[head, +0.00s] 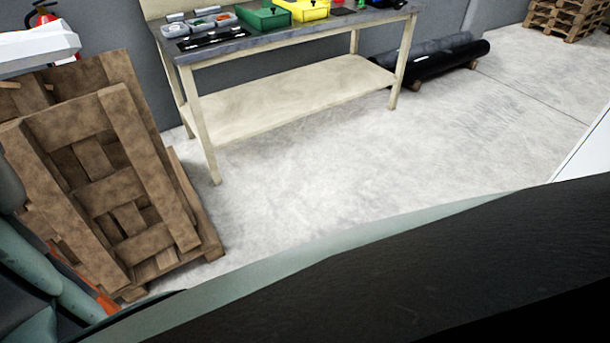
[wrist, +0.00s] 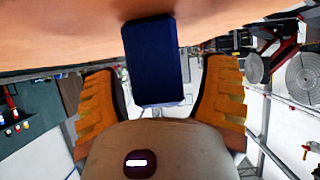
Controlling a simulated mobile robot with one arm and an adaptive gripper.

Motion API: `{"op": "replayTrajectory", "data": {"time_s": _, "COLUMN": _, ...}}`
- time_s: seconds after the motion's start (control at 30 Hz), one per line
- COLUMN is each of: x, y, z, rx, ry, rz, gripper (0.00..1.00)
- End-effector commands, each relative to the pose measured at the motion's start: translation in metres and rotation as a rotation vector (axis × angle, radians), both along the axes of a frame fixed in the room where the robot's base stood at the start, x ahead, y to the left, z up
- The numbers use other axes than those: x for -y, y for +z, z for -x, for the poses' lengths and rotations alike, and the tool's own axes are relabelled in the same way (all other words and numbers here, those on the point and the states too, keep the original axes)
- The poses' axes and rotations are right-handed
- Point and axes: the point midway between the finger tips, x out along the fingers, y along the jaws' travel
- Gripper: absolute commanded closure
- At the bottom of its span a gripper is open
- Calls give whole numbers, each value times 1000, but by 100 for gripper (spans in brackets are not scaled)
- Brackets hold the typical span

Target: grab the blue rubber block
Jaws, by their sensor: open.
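The blue rubber block (wrist: 155,65) shows in the wrist view as a dark blue upright rectangle at the upper centre. It sits against or in front of an orange surface (wrist: 60,30); I cannot tell whether they touch. My gripper (wrist: 160,80) is open, with one ridged orange finger on each side of the block and a visible gap to each. I cannot tell how deep the block lies between the fingers. Neither the block nor my gripper is seen in the head view.
The orange surface spans the wrist view's top. In the head view, a workbench (head: 285,97) with bins and trays stands at the back, wooden pallets (head: 105,185) lean at left, and black rolls (head: 440,60) lie right of the bench. The middle floor is clear.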

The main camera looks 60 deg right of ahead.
Motion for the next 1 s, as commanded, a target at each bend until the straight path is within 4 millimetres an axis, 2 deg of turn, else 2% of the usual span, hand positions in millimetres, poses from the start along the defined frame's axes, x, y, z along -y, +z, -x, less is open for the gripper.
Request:
{"op": "replayTrajectory", "data": {"time_s": 0.4, "x": -1, "y": -2, "z": -2, "rx": 0, "ry": -3, "rz": 2, "gripper": 26}}
{"op": "replayTrajectory", "data": {"time_s": 1.0, "x": -2, "y": -2, "z": -2, "rx": 0, "ry": -1, "rz": 2, "gripper": 88}}
